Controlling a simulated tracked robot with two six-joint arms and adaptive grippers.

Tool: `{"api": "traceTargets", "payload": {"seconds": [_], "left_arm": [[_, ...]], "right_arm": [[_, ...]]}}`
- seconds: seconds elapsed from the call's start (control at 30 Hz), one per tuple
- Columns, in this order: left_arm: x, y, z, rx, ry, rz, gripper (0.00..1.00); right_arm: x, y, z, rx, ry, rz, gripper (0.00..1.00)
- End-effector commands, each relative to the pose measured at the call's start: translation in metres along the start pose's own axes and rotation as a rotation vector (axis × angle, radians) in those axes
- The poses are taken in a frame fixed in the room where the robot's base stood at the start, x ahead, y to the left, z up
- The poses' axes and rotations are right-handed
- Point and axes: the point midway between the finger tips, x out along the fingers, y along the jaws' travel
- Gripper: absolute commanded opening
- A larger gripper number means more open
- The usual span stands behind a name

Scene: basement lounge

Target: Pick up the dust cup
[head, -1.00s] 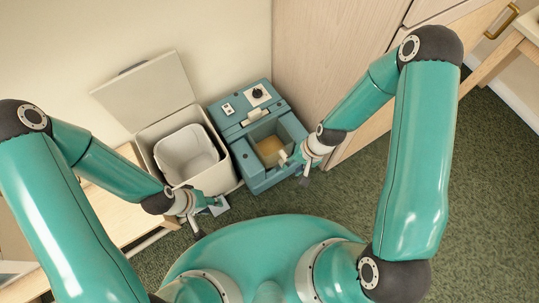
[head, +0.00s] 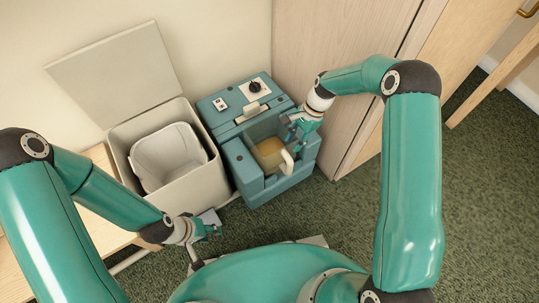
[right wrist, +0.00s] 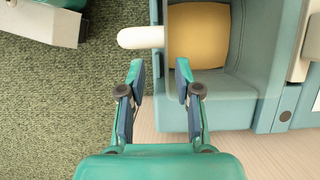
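My right gripper (head: 296,130) is over the right side of the recess. In the right wrist view (right wrist: 160,72) its fingers are apart with nothing between them, and the handle lies just beyond the fingertips. My left gripper (head: 213,228) is low, in front of the bin; its opening is not clear.
A cream bin (head: 192,187) with a raised lid (head: 118,75) and a pale liner stands left of the machine. A wooden cabinet (head: 335,45) rises behind and right of it. A wooden bench (head: 88,222) is at the left. Green carpet (head: 395,185) is clear at the right.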

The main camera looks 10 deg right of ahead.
Motion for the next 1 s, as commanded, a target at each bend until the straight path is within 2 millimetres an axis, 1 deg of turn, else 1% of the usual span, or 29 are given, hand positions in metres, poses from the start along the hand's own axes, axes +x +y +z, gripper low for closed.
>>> {"api": "traceTargets", "payload": {"seconds": [0.03, 0.1, 0.37, 0.6, 0.67, 0.77, 0.93, 0.97, 1.0], "left_arm": [[0.005, -0.002, 0.0, 0.0, 0.0, 0.0, 0.4], [0.007, -0.002, 0.0, 0.0, 0.0, 0.0, 0.4], [0.012, -0.004, 0.0, 0.0, 0.0, 0.0, 0.4], [0.025, -0.009, 0.0, 0.0, 0.0, 0.0, 0.4], [0.027, -0.01, 0.0, 0.0, 0.0, 0.0, 0.4], [0.028, -0.01, 0.0, 0.0, 0.0, 0.0, 0.4], [0.027, -0.01, 0.0, 0.0, 0.0, 0.0, 0.4], [0.027, -0.01, 0.0, 0.0, 0.0, 0.0, 0.4], [0.027, -0.01, 0.0, 0.0, 0.0, 0.0, 0.4]], "right_arm": [[0.012, 0.0, 0.0, -0.001, -0.001, 0.002, 0.33], [0.019, 0.0, 0.0, -0.001, -0.001, 0.001, 0.33], [0.035, -0.001, 0.0, -0.003, 0.0, 0.001, 0.33], [0.069, -0.004, 0.0, -0.004, -0.001, 0.002, 0.33], [0.075, -0.005, 0.0, -0.004, 0.0, 0.001, 0.33], [0.079, -0.005, 0.001, -0.004, 0.0, 0.0, 0.33], [0.078, -0.005, 0.001, -0.004, 0.0, 0.0, 0.33], [0.078, -0.005, 0.001, -0.004, 0.0, 0.0, 0.32], [0.078, -0.005, 0.001, -0.004, 0.0, 0.0, 0.25]]}}
